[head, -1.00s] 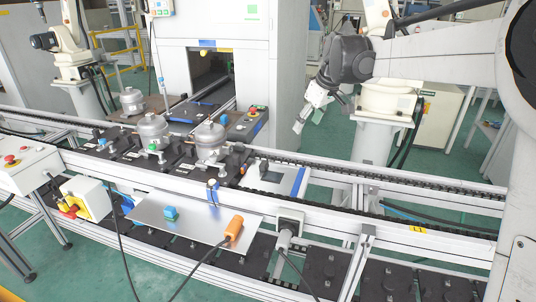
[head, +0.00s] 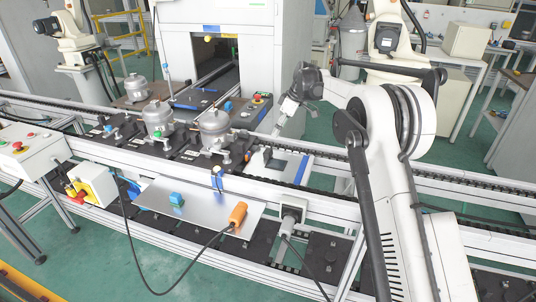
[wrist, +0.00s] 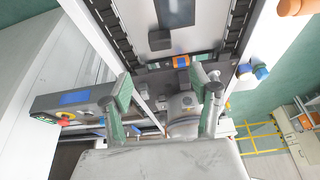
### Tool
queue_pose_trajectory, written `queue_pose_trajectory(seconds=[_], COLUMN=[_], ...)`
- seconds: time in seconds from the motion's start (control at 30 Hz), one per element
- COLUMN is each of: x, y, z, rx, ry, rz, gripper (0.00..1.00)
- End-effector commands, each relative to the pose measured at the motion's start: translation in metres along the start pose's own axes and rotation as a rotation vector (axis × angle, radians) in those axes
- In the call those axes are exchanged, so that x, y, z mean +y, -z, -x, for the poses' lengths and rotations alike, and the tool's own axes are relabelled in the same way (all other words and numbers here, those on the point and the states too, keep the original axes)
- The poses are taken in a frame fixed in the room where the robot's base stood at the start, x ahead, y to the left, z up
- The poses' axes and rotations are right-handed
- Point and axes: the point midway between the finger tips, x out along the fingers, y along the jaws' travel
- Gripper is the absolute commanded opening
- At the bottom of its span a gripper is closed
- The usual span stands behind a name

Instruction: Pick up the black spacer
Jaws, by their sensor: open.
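A small dark block, which looks like the black spacer (wrist: 160,40), lies on a pale plate (wrist: 205,40) in the upper middle of the wrist view. In the head view a small dark shape on the pale plate (head: 290,160) right of the compressors may be the same block; it is too small to be sure. My gripper (wrist: 162,96) is open and empty, its two green-padded fingers spread apart. In the head view my gripper (head: 281,124) hangs above the conveyor, near the plate and apart from it.
Silver compressors (head: 215,130) on black carriers stand left of the plate. A control box (head: 250,108) with a red button is behind. A metal sheet (head: 195,210) with a blue block (head: 177,199) and an orange-handled tool (head: 237,214) is in front. A dark rectangle (wrist: 174,12) lies beyond the block.

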Motion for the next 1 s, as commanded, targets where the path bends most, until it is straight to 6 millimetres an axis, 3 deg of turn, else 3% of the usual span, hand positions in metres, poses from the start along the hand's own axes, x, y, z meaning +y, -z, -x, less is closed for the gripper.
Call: queue_pose_trajectory(seconds=[0.4, 0.77, 1.0], x=[0.000, -0.001, -0.002], y=[0.000, -0.001, -0.003], z=[-0.068, -0.090, -0.122], rx=[-0.001, -0.001, 0.000], ry=[0.000, 0.000, 0.000], rz=[0.000, 0.000, 0.001], gripper=[0.58, 0.58, 0.58])
